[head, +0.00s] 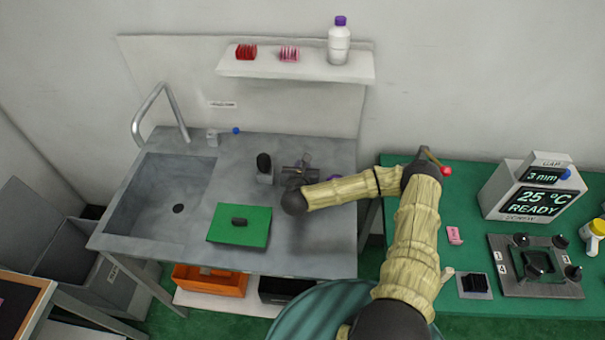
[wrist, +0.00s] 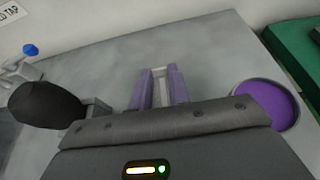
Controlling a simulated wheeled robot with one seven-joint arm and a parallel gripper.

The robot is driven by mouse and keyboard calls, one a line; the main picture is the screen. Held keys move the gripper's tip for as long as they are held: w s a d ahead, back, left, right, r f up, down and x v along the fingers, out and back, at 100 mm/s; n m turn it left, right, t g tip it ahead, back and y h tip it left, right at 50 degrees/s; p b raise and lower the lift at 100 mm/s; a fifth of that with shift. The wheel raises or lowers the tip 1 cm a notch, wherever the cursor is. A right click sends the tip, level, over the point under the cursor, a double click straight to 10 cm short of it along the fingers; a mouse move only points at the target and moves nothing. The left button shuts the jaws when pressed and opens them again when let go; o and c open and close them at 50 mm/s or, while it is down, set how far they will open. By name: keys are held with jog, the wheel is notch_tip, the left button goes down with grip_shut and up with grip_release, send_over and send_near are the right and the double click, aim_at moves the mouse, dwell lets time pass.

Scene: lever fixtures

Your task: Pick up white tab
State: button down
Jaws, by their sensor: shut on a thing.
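My gripper (wrist: 160,84) has its two purple-lined fingers close together over the grey steel counter. It is shut on a narrow pale piece, which looks like the white tab (wrist: 161,90), between the fingers. In the head view my gripper (head: 300,172) is at the right part of the counter, and the white tab cannot be made out there.
A black-topped fixture (wrist: 48,103) stands close left of my gripper. A round purple-filled dish (wrist: 266,104) is close right. The counter (head: 185,240) also holds a green board (head: 225,234) and a sink. A shelf (head: 300,67) hangs above.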

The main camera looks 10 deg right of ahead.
notch_tip(320, 180, up, 6)
jog(key=shift+b, duration=0.4)
jog(key=shift+w+r, duration=0.1)
